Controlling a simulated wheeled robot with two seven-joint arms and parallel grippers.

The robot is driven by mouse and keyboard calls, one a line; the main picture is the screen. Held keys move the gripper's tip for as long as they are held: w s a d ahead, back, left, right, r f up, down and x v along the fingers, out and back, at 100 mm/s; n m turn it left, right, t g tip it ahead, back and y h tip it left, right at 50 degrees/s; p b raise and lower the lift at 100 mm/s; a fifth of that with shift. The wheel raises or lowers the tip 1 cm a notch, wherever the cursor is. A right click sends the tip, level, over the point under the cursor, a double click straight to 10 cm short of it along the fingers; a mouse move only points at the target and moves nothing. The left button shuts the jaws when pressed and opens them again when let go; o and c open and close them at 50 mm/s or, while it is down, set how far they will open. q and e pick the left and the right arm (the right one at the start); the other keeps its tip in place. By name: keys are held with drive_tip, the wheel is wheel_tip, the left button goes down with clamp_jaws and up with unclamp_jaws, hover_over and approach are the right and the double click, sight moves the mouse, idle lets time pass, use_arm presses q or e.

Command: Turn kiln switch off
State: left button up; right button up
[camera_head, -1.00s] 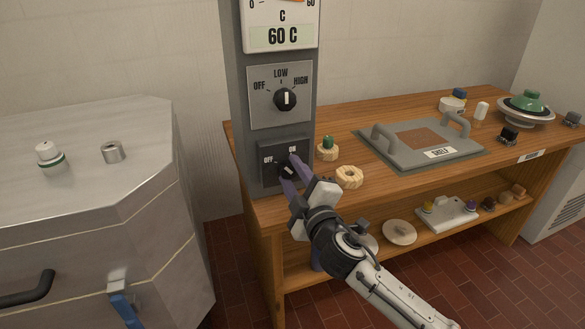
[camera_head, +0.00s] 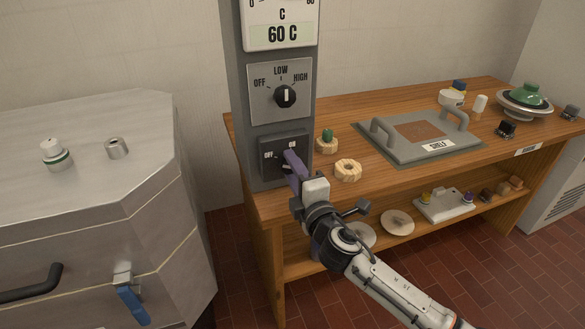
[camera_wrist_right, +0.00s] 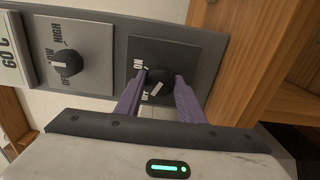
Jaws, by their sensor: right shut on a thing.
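The kiln switch (camera_wrist_right: 158,87) is a dark round knob with a white mark, on a dark plate (camera_head: 270,170) marked OFF and ON low on the grey post. In the right wrist view the white mark slants towards the OFF label. My right gripper (camera_head: 290,162) has purple fingers and is shut on the knob, one finger on each side, as the right wrist view (camera_wrist_right: 162,78) shows. In the head view the fingers hide most of the knob. My left gripper is not in view.
Above the switch are an OFF/LOW/HIGH dial (camera_head: 285,97) and a 60 C display (camera_head: 282,34). A wooden bench (camera_head: 390,185) right of the post holds a shelf plate (camera_head: 385,150) and small items. A metal kiln body (camera_head: 90,200) stands at left.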

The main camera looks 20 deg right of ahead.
drive_tip(key=o, duration=1)
drive_tip(key=shift+o, duration=0.2)
drive_tip(key=s, duration=1)
drive_tip(key=shift+s+d, duration=0.15)
drive_tip(key=shift+s, duration=0.05)
drive_tip(key=shift+f, duration=0.1)
drive_tip(key=s+a+f+m+g+y, duration=0.1)
drive_tip(key=s+f+m+g, duration=0.3)
drive_tip(key=s+f+m, duration=0.4)
drive_tip(key=s+a+f+m+g+y, duration=0.1)
drive_tip(key=s+f+m+g, duration=0.4)
drive_tip(key=s+f, duration=1.1)
wheel_tip(320, 180, down, 4)
drive_tip(key=a+m, duration=0.1)
drive_tip(key=m, duration=0.2)
drive_tip(key=shift+s+m, duration=0.25)
drive_tip(key=shift+m, duration=0.05)
